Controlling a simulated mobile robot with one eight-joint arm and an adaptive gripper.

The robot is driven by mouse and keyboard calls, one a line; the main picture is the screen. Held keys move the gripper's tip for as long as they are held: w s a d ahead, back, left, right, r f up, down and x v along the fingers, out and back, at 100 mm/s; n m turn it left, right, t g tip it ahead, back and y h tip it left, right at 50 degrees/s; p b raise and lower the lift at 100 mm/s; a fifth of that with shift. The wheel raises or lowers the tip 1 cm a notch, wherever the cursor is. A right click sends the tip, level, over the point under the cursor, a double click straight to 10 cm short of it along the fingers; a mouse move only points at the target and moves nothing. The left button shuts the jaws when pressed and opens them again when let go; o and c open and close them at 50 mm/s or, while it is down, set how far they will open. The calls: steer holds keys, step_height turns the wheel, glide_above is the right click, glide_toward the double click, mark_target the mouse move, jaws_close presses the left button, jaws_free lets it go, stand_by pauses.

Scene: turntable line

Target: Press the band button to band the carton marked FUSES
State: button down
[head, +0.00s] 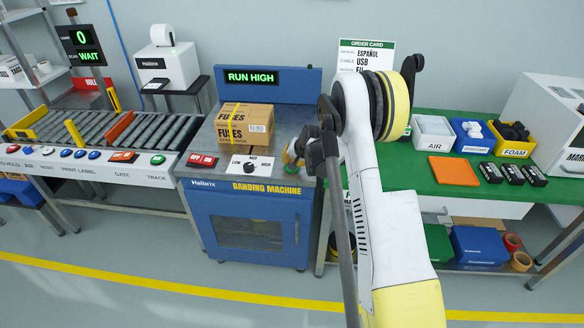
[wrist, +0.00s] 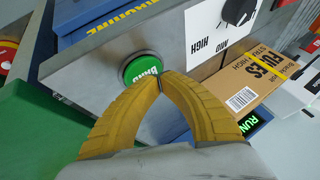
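The brown carton marked FUSES (head: 244,126) sits on top of the blue banding machine (head: 248,228), with a yellow strip across it. The carton (wrist: 246,83) also shows in the wrist view. The green band button (wrist: 142,68) is on the machine's front panel. My gripper (wrist: 160,81) is shut and empty, its yellow fingertips together at the button's lower edge. I cannot tell whether they touch it. In the head view my gripper (head: 291,156) is at the panel's right end, partly hidden by my arm.
The machine's display (head: 251,77) reads RUN HIGH. A roller conveyor (head: 110,135) stands left, and a green table (head: 425,180) with bins stands right.

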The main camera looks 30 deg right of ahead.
stand_by(0.5)
steer(key=shift+r+p, duration=0.4)
steer(key=shift+r, duration=0.45)
steer(key=shift+r, duration=0.1)
steer(key=shift+r+p, duration=1.3)
steer(key=shift+r, duration=1.15)
